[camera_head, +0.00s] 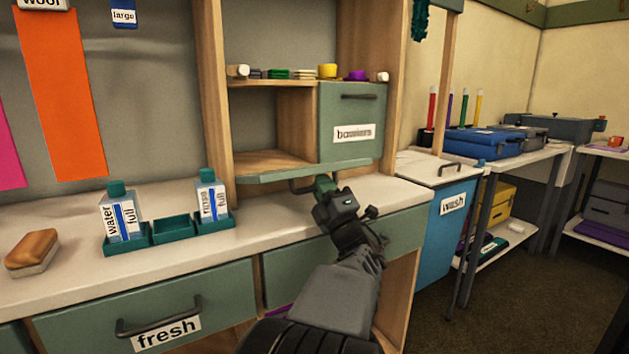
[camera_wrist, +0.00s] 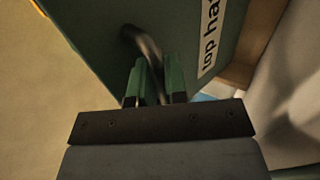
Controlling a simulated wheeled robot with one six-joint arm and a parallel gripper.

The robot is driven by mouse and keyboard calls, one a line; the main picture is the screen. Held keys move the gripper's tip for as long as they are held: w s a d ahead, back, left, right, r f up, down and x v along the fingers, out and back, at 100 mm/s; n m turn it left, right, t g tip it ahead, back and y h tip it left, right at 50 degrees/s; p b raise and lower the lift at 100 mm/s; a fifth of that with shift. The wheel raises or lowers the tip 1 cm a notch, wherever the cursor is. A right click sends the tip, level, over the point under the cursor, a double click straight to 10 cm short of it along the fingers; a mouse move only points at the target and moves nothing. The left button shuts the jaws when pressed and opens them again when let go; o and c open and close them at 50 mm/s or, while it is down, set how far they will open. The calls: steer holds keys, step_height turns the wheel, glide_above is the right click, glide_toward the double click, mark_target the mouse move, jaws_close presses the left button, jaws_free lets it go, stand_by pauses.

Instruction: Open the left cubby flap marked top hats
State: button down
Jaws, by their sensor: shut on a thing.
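The left cubby flap (camera_head: 268,178) hangs folded down, roughly level, with its edge towards me in the head view. Its cubby (camera_head: 262,162) stands open above it and looks empty. In the wrist view the flap's green outer face (camera_wrist: 85,30) fills the upper middle, with a partly cut-off label (camera_wrist: 211,40) reading "top ha". My gripper (camera_head: 322,184) is at the flap's right front, below its edge. In the wrist view my gripper's green fingers (camera_wrist: 155,82) are shut on the dark curved flap handle (camera_wrist: 147,47).
The right cubby flap (camera_head: 352,105), marked "bowlers", is shut. A teal tray (camera_head: 172,229) with "water" and "rinse" bottles and a brush (camera_head: 32,250) stand on the counter to the left. Small coloured items line the shelf above. A blue "wash" bin (camera_head: 452,225) stands right.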

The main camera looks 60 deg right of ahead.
steer(key=shift+f, duration=0.75)
steer(key=c, duration=1.2)
jaws_free()
steer(key=shift+o, duration=0.2)
steer(key=p+v, duration=0.1)
steer(key=v, duration=1.2)
steer(key=shift+s+a+f, duration=0.2)
steer(key=shift+s+f, duration=0.05)
steer(key=shift+r, duration=0.1)
